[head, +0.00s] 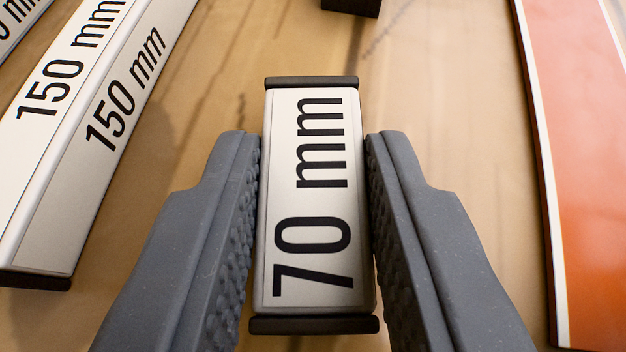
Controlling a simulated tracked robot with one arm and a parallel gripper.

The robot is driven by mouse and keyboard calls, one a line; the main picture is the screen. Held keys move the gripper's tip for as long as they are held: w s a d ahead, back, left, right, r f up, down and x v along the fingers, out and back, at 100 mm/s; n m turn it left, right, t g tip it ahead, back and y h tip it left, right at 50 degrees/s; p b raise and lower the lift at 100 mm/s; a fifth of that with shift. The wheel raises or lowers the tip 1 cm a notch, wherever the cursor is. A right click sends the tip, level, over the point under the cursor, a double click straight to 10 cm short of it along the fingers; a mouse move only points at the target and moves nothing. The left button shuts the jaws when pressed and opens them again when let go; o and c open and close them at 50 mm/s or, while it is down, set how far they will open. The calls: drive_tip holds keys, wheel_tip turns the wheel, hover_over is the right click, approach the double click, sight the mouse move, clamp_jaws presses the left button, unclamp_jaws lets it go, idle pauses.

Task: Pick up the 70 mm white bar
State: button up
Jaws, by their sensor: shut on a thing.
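The 70 mm white bar (328,200) is in the middle of the head view, with black "70 mm" lettering on its top face and dark caps at both ends. Its long side runs away from me. My gripper (314,150) is shut on the bar, with one grey textured finger against each long side. Both end caps stick out past the fingers. I cannot tell whether the bar is on the wooden surface or a little above it.
A longer white bar marked "150 mm" (75,130) lies to the left, with part of another marked bar (15,25) beyond it. An orange, white-edged object (590,170) lies at the right. A dark block (351,5) is at the top edge. Bare wooden surface (450,80) lies between.

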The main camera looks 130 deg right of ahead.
drive_tip(key=shift+r+p, duration=0.3)
drive_tip(key=shift+r, duration=0.95)
drive_tip(key=s, duration=0.5)
drive_tip(key=s+r+p, duration=0.1)
drive_tip(key=s, duration=0.4)
drive_tip(key=s+d+r, duration=0.1)
drive_tip(key=s, duration=0.4)
drive_tip(key=shift+d+r, duration=0.1)
drive_tip(key=shift+r, duration=0.15)
drive_tip(key=shift+s, duration=0.4)
